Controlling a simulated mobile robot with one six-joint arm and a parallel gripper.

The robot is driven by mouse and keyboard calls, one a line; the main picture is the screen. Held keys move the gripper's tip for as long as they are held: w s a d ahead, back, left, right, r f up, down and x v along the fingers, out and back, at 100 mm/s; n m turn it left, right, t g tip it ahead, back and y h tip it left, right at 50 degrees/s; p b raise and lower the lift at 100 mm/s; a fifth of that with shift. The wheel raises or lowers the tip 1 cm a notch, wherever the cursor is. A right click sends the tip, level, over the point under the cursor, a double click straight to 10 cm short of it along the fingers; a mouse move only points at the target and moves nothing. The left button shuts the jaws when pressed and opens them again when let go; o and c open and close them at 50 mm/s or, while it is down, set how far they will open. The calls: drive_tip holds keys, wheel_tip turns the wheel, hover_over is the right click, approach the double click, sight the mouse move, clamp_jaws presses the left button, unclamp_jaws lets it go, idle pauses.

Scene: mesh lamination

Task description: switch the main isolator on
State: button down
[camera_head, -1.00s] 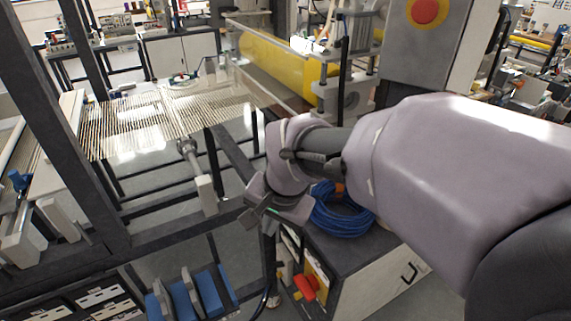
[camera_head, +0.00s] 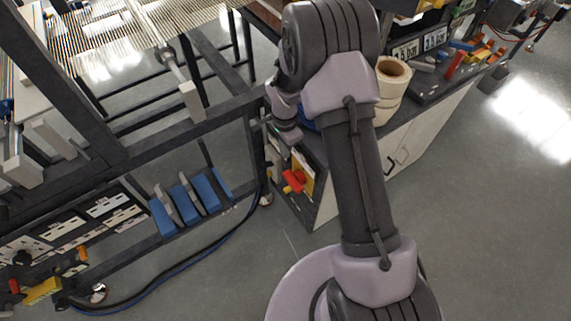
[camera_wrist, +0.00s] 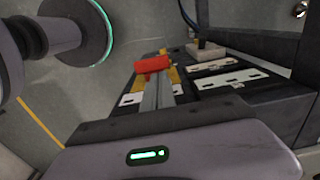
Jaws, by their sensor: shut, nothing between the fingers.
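The main isolator is a red handle (camera_head: 293,181) on a yellow plate (camera_head: 304,172), on the end face of a dark cabinet. In the wrist view the red handle (camera_wrist: 152,65) lies crosswise, just beyond the fingertips, with part of the yellow plate (camera_wrist: 173,76) behind it. My gripper (camera_head: 273,130) is above and slightly left of the handle in the head view, partly hidden by my wrist. In the wrist view its grey fingers (camera_wrist: 157,90) are together, empty, and point toward the handle. I cannot tell whether they touch it.
White label plates (camera_wrist: 228,77) sit beside the isolator. A frame with blue blocks (camera_head: 187,202) stands left. A dark cable (camera_head: 205,254) runs along the floor. The floor at right is clear.

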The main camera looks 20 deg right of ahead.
sight(285, 177)
wheel_tip(285, 177, down, 13)
drive_tip(key=b, duration=0.5)
drive_tip(key=shift+f, duration=0.15)
